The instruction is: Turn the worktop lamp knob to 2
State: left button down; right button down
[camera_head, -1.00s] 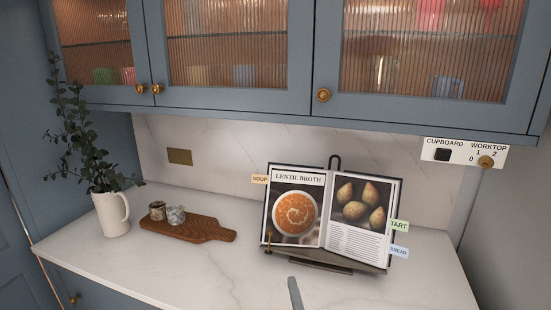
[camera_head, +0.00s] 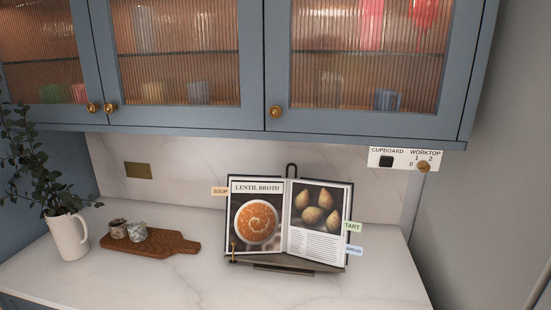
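The worktop lamp knob (camera_head: 424,166) is a small round brass knob at the right end of a white switch panel (camera_head: 402,150). The panel hangs under the right end of the wall cupboard. The word WORKTOP and the marks 0, 1 and 2 are printed around the knob; which mark it points to is too small to tell. A black switch (camera_head: 386,161) sits on the panel's left half under the word CUPBOARD. Neither of my grippers is in view.
A cookbook (camera_head: 318,215) stands open on a stand on the marble worktop (camera_head: 180,285). A wooden board (camera_head: 172,243) with two small jars and a white jug (camera_head: 69,237) with leafy stems are to the left. The front right worktop is clear; a grey wall bounds the right.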

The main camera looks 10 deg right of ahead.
aim_at(422, 166)
jog(key=z, duration=1.35)
